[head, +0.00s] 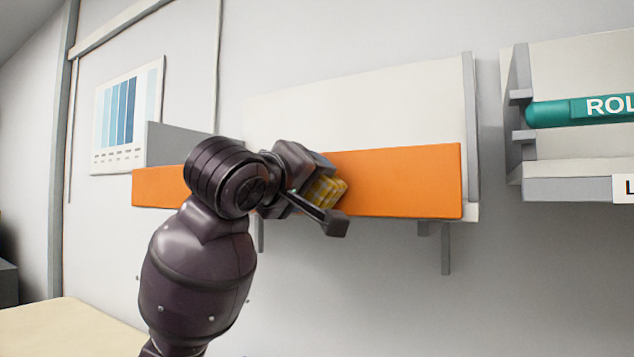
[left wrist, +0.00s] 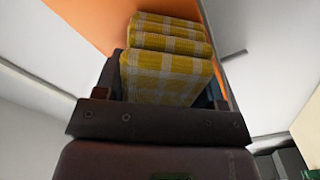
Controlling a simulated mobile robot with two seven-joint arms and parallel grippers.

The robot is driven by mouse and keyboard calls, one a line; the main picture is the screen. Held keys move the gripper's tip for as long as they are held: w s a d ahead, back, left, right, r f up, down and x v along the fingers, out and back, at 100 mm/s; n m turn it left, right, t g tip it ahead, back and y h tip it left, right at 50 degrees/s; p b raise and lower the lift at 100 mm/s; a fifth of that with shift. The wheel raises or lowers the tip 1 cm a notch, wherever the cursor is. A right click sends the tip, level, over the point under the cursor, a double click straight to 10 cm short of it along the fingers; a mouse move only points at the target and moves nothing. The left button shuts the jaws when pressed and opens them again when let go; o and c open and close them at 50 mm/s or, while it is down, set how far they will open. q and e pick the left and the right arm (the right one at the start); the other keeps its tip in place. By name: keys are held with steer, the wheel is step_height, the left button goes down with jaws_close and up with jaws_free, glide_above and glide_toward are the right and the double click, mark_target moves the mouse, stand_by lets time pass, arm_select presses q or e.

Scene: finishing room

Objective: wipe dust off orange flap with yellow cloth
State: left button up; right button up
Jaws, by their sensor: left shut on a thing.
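The orange flap (head: 405,180) is a long panel along the front of a wall-mounted shelf unit in the head view. My left arm hides part of its middle. The flap also fills the upper left of the left wrist view (left wrist: 92,20). My left gripper (head: 328,198) is in front of the flap, near its middle. It is shut on a folded yellow and white checked cloth (head: 326,190). The cloth shows as several folds in the left wrist view (left wrist: 165,68), close to the flap; I cannot tell whether it touches. No dust can be made out. My right gripper is not in view.
A second wall shelf (head: 570,190) at the right holds a teal roll (head: 580,108). A chart with blue stripes (head: 128,115) is on the wall at the left. A pale surface (head: 60,328) lies at the lower left. The wall below the flap is mostly clear.

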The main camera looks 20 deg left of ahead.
arm_select(q)
steer(key=shift+w+a, duration=0.15)
steer(key=shift+a, duration=1.8)
steer(key=a, duration=0.4)
steer(key=shift+w, duration=0.15)
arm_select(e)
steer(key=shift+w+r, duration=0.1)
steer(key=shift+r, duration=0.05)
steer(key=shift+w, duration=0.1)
arm_select(q)
steer(key=s, duration=0.6)
steer(key=shift+a, duration=0.2)
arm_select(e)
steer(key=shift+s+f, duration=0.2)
arm_select(q)
steer(key=shift+s, duration=0.1)
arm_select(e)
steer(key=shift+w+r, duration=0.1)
